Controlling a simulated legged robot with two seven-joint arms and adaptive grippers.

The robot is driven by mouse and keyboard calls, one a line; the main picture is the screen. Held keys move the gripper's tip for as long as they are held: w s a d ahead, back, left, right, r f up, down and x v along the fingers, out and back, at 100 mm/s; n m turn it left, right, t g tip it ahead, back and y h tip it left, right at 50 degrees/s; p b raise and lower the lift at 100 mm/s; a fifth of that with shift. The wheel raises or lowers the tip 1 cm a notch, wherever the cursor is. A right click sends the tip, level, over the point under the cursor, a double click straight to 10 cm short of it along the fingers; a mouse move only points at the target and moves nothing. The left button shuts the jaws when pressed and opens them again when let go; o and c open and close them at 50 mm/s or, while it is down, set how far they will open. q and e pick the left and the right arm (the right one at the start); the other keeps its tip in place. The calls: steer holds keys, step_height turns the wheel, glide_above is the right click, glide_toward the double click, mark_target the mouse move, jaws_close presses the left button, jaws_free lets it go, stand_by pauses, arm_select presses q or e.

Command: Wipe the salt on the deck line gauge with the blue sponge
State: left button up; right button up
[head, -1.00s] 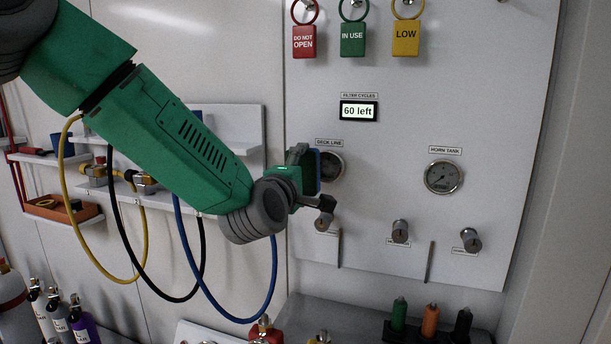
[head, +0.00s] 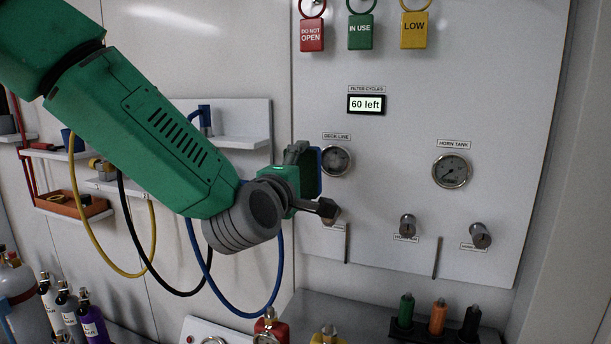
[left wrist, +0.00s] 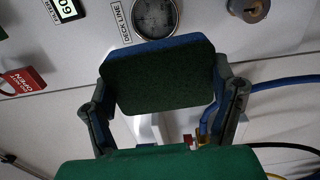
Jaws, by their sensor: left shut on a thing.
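The deck line gauge (head: 335,160) is a round dial under its "DECK LINE" label on the white panel. In the left wrist view the gauge (left wrist: 153,17) shows at the top, its face greyish and hazy. My left gripper (head: 312,182) is shut on the blue sponge (head: 318,172), which has a dark green side. In the left wrist view the sponge (left wrist: 158,82) sits between both fingers, green side toward the camera, blue edge toward the panel. The sponge is beside the gauge's left edge in the head view; I cannot tell whether they touch. My right gripper is not in view.
The panel also bears the horn tank gauge (head: 452,171), a "60 left" display (head: 367,104), key switches (head: 407,226) and hanging tags (head: 361,32). Hoses (head: 155,220) hang at left near a shelf. Small bottles (head: 437,318) stand below the panel.

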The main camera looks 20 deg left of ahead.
mark_target(346, 162)
arm_select(q)
steer(key=shift+d, duration=0.15)
stand_by(0.4)
steer(key=shift+w, duration=0.15)
steer(key=shift+w+d, duration=0.25)
steer(key=shift+w, duration=0.7)
steer(key=shift+w+d, duration=0.25)
steer(key=shift+w, duration=0.75)
steer(key=shift+w+d, duration=0.25)
steer(key=shift+w, duration=0.7)
steer(key=shift+w, duration=1.2)
steer(key=shift+d, duration=0.1)
steer(key=shift+s+d, duration=0.15)
steer(key=shift+d, duration=1.85)
